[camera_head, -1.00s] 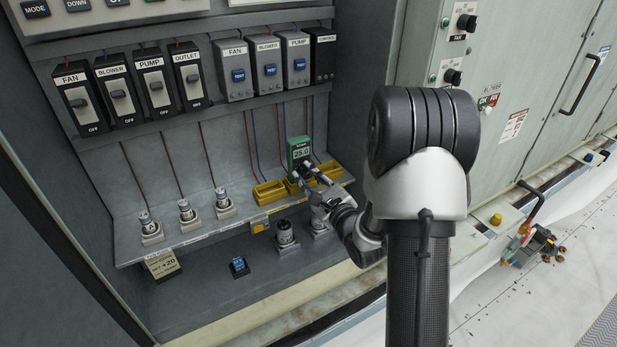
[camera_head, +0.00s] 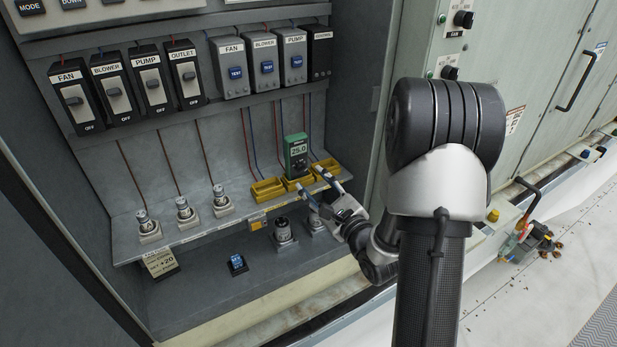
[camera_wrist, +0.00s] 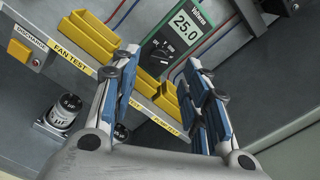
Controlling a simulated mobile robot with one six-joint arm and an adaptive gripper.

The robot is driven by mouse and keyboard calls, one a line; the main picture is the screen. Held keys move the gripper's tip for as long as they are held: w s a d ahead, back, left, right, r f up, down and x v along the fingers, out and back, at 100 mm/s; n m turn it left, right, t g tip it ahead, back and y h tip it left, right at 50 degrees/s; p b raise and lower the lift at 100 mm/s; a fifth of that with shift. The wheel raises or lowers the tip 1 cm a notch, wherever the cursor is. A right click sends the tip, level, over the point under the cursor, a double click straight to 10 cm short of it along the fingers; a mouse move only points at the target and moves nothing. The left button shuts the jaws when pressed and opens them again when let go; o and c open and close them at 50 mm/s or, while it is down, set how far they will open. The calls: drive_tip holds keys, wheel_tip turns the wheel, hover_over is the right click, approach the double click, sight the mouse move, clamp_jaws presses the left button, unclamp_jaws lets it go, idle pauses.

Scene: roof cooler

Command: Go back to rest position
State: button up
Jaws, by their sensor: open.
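My gripper (camera_head: 318,191) is open and empty in front of the cabinet shelf. Its two blue-padded fingers stand apart in the wrist view (camera_wrist: 165,92). A green handheld meter (camera_head: 297,156) reading 25.0 stands upright at the middle yellow holder (camera_head: 297,183), apart from the fingers. The meter also shows beyond the fingers in the wrist view (camera_wrist: 166,48). Parts of the yellow holders are hidden behind the fingers in the wrist view.
Three small cylinders in sockets (camera_head: 183,211) stand on the shelf's left. Switches (camera_head: 152,84) and TEST boxes (camera_head: 264,68) line the wall above. Pipework (camera_head: 527,240) lies at right.

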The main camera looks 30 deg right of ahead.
drive_tip(key=shift+s, duration=1.2)
